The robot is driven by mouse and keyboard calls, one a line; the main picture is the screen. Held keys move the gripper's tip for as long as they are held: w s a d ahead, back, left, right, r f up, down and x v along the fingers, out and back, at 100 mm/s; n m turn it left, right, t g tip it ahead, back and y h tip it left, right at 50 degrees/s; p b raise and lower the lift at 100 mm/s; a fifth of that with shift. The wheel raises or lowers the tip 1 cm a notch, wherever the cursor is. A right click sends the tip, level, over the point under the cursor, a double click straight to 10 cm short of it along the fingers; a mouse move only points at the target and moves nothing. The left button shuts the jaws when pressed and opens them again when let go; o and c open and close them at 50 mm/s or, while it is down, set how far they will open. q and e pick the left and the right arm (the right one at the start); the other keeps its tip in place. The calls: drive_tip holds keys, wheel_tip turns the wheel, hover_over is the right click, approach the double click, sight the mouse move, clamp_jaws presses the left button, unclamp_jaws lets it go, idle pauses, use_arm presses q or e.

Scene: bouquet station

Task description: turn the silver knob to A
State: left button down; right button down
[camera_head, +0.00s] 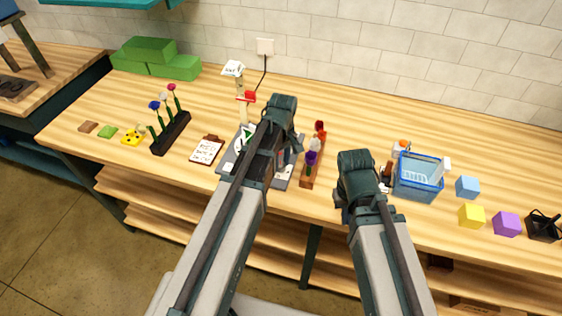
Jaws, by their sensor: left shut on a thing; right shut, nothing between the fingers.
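A grey panel (226,167) lies on the wooden bench, mostly covered by my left arm. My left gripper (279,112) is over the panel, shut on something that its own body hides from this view. The silver knob does not show clearly; the middle of the panel, where my gripper is, is hidden. The knob's pointer and the letter A cannot be read. My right gripper (355,165) is shut and empty, above the bench to the right of the panel.
A flower rack (172,134) and clipboard (207,150) are left of the panel. A wooden flower holder (308,176) stands close on its right. A blue basket (418,186), yellow cube (471,216) and purple cube (507,224) are further right. Green blocks (175,68) sit at the back left.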

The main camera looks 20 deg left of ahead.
use_arm(q)
drive_tip(key=m, duration=0.5)
drive_tip(key=shift+m, duration=0.3)
drive_tip(key=m, duration=1.1)
drive_tip(key=shift+m+t, duration=0.3)
drive_tip(key=shift+m, duration=0.1)
drive_tip(key=m, duration=0.5)
drive_tip(key=shift+m, duration=0.4)
drive_tip(key=c, duration=0.5)
unclamp_jaws()
